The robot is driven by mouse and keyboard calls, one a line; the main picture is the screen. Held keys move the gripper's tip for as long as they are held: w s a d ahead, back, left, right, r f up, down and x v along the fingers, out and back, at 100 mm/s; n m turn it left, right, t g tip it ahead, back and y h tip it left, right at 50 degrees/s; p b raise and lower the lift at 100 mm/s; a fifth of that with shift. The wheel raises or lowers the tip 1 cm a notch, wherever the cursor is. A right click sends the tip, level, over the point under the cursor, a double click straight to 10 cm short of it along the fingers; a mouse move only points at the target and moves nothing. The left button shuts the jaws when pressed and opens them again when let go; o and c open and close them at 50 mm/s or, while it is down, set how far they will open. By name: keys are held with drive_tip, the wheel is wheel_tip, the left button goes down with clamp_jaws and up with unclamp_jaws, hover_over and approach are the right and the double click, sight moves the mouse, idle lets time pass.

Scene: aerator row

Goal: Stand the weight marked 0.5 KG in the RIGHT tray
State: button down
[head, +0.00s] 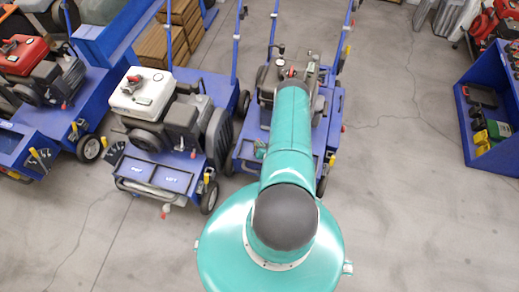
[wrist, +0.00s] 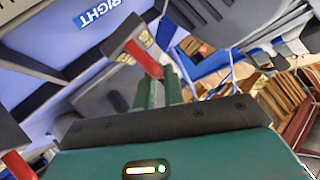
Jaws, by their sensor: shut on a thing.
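My gripper (wrist: 160,88) shows at the bottom of the wrist view, its two green fingers close together. In the head view my teal arm reaches over a blue machine (head: 333,110) and hides the gripper and much of that machine.
Another blue machine with a white and black engine (head: 142,92) stands to the left, with a third (head: 28,75) beyond it. Stacked brown boxes (head: 160,45) stand behind. A blue shelf unit (head: 472,125) is at the right. The grey floor right of my arm is clear.

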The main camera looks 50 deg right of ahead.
drive_tip(key=shift+w+f, duration=0.1)
drive_tip(key=shift+f, duration=2.3)
drive_tip(key=shift+f, duration=0.2)
drive_tip(key=c, duration=1.5)
unclamp_jaws()
